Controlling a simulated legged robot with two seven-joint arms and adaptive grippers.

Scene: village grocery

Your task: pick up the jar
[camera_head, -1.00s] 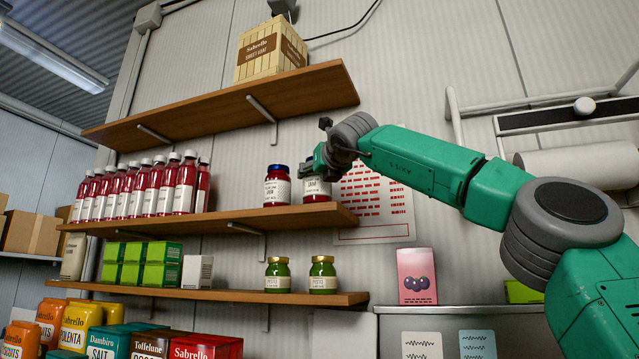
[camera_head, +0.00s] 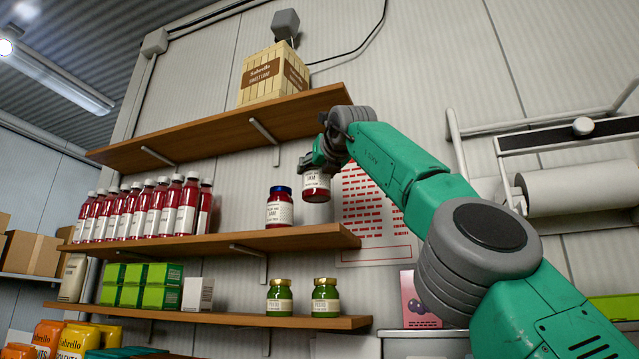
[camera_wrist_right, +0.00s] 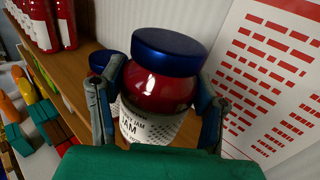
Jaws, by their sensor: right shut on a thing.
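A red jam jar (camera_head: 316,186) with a white label is held by my right gripper (camera_head: 318,160), a little above the right end of the middle shelf (camera_head: 215,245). In the right wrist view the jar (camera_wrist_right: 160,88), with its blue lid, stands between the two fingers of the gripper (camera_wrist_right: 158,105), which press on its sides. A second jam jar (camera_head: 280,207) with a blue lid stands on the shelf to the left of the held one. In the wrist view it is partly hidden behind the left finger. My left gripper is not in view.
Several red bottles (camera_head: 155,208) stand at the left of the same shelf. An upper shelf (camera_head: 230,128) with a wooden crate (camera_head: 272,75) is above. Two green jars (camera_head: 325,297) stand on the shelf below. A printed sheet (camera_head: 375,215) hangs on the wall to the right.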

